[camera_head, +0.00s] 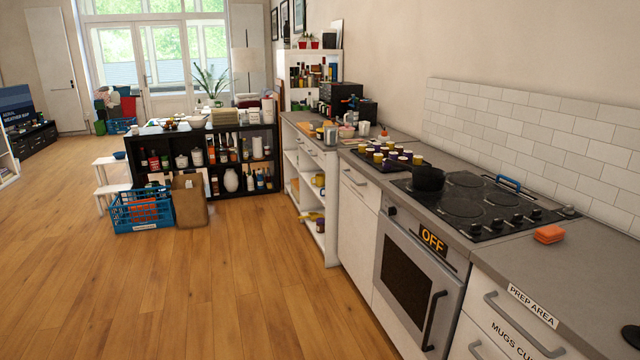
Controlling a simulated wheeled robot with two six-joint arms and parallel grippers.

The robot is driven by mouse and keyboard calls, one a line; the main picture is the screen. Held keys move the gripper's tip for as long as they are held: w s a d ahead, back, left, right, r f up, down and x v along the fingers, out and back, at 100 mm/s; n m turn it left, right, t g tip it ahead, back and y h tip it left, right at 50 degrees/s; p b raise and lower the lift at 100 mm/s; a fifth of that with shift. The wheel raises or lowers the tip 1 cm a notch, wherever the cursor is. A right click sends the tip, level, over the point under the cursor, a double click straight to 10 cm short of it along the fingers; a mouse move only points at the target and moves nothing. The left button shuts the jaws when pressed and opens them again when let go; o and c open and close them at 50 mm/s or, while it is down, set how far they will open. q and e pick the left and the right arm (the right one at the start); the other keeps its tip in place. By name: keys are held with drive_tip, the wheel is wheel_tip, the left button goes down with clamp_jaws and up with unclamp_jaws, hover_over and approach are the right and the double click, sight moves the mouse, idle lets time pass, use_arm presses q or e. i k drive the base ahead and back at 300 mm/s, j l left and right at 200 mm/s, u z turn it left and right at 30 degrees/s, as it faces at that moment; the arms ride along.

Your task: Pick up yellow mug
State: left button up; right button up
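No yellow mug can be told for certain at this distance. A small yellow object (319,180) sits on an upper open shelf at the end of the counter and may be a mug. Another yellow object (320,225) is on a lower shelf there. Several small yellow-and-dark cup-like items stand on a dark tray (417,169) on the counter, left of the stove. A white mug (364,128) stands farther back. Neither of my grippers is in view.
A black pot (428,178) stands on the cooktop (470,200), above an oven labelled OFF. An orange sponge-like block (549,234) lies on the near counter. A blue crate (142,211) and brown bag (189,200) stand by the dark shelf. The wooden floor (220,290) is clear.

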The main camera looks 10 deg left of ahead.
sight(320, 179)
drive_tip(key=i+j+u, duration=0.15)
drive_tip(key=i, duration=0.25)
drive_tip(key=i+u, duration=0.2)
drive_tip(key=i, duration=0.2)
drive_tip(key=i+u, duration=0.35)
drive_tip(key=i, duration=1.4)
drive_tip(key=i+u, duration=0.15)
drive_tip(key=i, duration=1.55)
